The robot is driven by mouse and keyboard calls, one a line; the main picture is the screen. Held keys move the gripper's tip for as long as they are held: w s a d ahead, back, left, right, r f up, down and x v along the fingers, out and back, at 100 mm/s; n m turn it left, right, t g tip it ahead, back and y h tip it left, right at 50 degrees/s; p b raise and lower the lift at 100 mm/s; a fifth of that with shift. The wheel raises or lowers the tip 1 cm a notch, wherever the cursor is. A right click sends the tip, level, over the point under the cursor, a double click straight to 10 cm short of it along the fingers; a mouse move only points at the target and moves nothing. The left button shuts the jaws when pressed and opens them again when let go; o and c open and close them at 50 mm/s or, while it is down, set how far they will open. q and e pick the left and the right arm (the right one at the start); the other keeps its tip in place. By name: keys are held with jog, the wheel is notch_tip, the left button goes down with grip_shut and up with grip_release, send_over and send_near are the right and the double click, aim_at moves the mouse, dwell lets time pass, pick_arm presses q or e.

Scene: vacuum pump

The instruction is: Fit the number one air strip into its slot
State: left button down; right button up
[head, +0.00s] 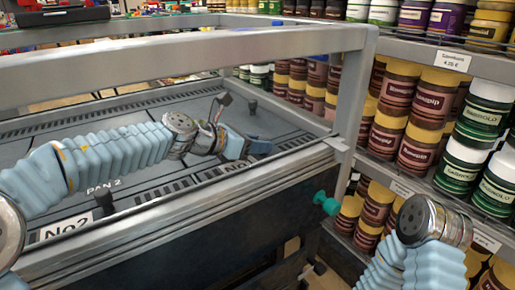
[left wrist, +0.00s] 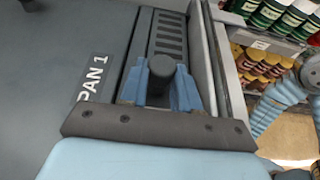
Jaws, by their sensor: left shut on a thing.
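My left gripper (head: 258,148) reaches over the right end of the grey machine top, by the label reading NO1 (head: 238,165). In the left wrist view its blue fingers (left wrist: 160,92) are shut on an upright black knob (left wrist: 161,70). The number one air strip (left wrist: 169,38), a dark strip with a row of slots, runs away beyond the knob, along the machine's edge. The fingers hide the strip's near end, and I cannot tell whether it sits fully down in its slot. My right arm shows at lower right in the head view, but its gripper is out of frame.
A metal frame bar (head: 200,52) crosses above the machine top, with a post (head: 355,95) at right. The panel marked PAN 1 (left wrist: 92,78) lies left of the strip. The number two strip's knob (head: 104,200) stands at front left. Shelves of jars (head: 425,105) stand close at right.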

pick_arm(q)
jog(key=shift+r, duration=0.1)
jog(key=c, duration=0.8)
grip_release()
jog(key=shift+s+a, duration=0.1)
jog(key=shift+a, duration=0.05)
jog(key=v, duration=1.1)
jog(key=shift+s+a+r, duration=0.15)
jog(key=shift+s+a, duration=0.05)
jog(key=shift+a, duration=0.05)
